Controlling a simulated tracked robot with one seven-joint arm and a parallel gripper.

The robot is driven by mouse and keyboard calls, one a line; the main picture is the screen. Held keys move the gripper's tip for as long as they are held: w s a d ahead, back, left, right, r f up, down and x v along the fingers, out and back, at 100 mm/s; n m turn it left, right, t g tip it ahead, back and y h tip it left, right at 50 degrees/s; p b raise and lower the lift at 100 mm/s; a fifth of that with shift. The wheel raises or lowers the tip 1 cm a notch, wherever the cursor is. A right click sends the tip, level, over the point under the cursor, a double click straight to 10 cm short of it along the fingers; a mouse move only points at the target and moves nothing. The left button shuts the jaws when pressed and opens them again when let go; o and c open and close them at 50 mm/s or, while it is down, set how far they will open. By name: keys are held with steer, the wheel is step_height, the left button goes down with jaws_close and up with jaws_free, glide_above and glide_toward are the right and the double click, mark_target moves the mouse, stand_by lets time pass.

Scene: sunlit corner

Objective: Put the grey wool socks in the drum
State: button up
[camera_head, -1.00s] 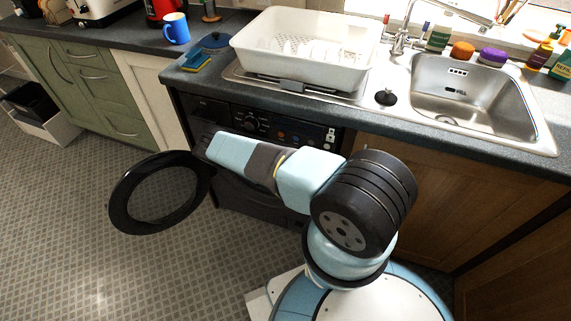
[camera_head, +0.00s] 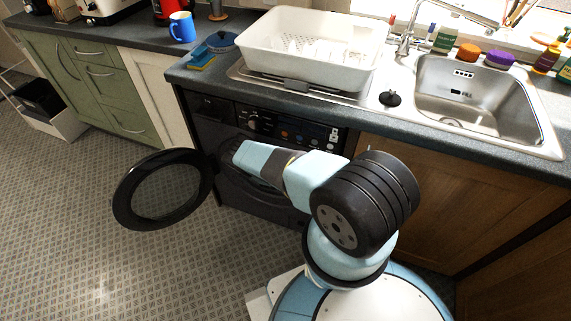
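The black washing machine (camera_head: 262,203) stands under the counter with its round door (camera_head: 165,190) swung open to the left. My arm reaches toward the machine's front, and its far end is at the door opening. My gripper's fingers are hidden behind my own arm links, so I cannot see whether they hold anything. The drum's inside is hidden by the arm. The grey wool socks do not show in this view.
A white dish rack (camera_head: 308,50) and a steel sink (camera_head: 475,100) are on the counter above. A blue mug (camera_head: 182,27) stands to the left. A white crate (camera_head: 62,122) is on the floor far left.

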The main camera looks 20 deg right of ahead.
steer(key=shift+s+f, duration=0.1)
steer(key=shift+f, duration=0.25)
steer(key=shift+a+f, duration=0.1)
steer(key=shift+f, duration=0.05)
steer(key=o, duration=1)
steer(key=shift+s+a+f, duration=0.15)
steer(key=shift+s, duration=0.05)
steer(key=shift+a, duration=0.1)
steer(key=shift+r, duration=0.45)
steer(key=shift+r+v, duration=0.15)
steer(key=shift+v, duration=1.6)
steer(key=shift+r+v, duration=0.2)
steer(key=shift+v, duration=1.5)
steer(key=shift+w, duration=0.1)
